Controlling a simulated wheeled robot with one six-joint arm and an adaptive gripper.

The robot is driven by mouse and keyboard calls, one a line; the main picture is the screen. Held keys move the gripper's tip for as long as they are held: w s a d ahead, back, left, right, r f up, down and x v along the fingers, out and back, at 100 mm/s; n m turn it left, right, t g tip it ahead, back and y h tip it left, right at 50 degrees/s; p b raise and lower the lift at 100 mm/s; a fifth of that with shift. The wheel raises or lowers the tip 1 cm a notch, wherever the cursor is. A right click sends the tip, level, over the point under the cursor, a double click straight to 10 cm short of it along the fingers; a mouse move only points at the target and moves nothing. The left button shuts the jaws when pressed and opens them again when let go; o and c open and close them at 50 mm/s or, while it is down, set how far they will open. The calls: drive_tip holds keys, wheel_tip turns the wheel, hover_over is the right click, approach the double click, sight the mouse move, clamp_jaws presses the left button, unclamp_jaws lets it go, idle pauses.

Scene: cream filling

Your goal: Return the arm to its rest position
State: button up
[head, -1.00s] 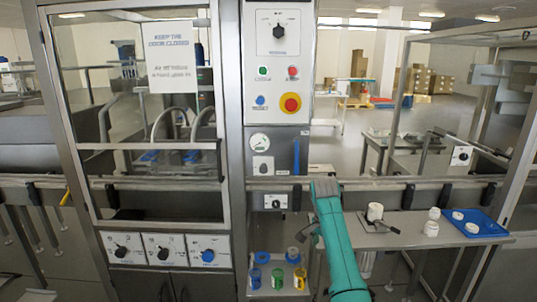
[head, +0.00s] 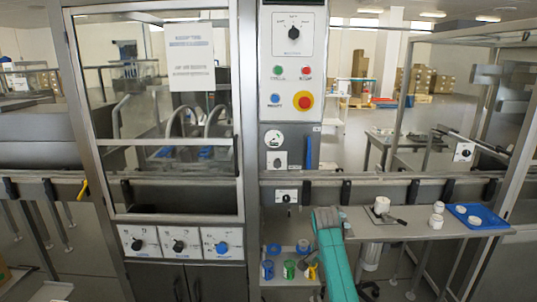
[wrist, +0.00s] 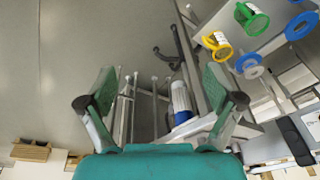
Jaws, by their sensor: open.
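My arm (head: 333,255) is the teal link at the lower middle of the head view, in front of the shelf and bench. My gripper (wrist: 160,82) shows in the wrist view with its two teal finger pads wide apart and nothing between them. Beyond the pads are grey floor and metal frame legs, with a white and blue cylinder (wrist: 182,102) behind the gap. In the head view I cannot make out the fingers clearly.
A white jar (head: 382,205) stands on the side bench (head: 425,227). A blue tray (head: 494,226) with white pieces lies at its right end. Blue, green and yellow rings and cups (head: 289,268) sit on a low shelf left of my arm. The filling machine (head: 165,130) stands at left.

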drive_tip(key=s+f+n+t, duration=0.1)
drive_tip(key=s+f+t, duration=0.1)
drive_tip(key=s+f, duration=0.6)
drive_tip(key=s+f+n+t, duration=0.15)
drive_tip(key=s+f, duration=0.25)
drive_tip(key=f, duration=0.9)
drive_tip(key=s+f+n+t+y, duration=0.1)
drive_tip(key=s+f+n+t, duration=0.15)
drive_tip(key=s, duration=0.75)
drive_tip(key=s+f+n+t, duration=0.1)
drive_tip(key=s+f, duration=0.3)
drive_tip(key=s, duration=0.7)
drive_tip(key=s+r+n+t, duration=0.1)
drive_tip(key=s+r, duration=0.3)
drive_tip(key=s, duration=0.5)
drive_tip(key=s+r+n+t, duration=0.1)
drive_tip(key=s+r, duration=0.2)
drive_tip(key=s, duration=0.6)
drive_tip(key=s+r+n+t, duration=0.1)
drive_tip(key=s+r+t, duration=0.1)
drive_tip(key=s+r, duration=0.5)
drive_tip(key=s+r+n+t, duration=0.1)
drive_tip(key=s+r, duration=0.6)
drive_tip(key=r, duration=0.7)
drive_tip(key=shift+s+r+n+t, duration=0.2)
drive_tip(key=shift+r+n+t, duration=0.15)
drive_tip(key=shift+t, duration=0.15)
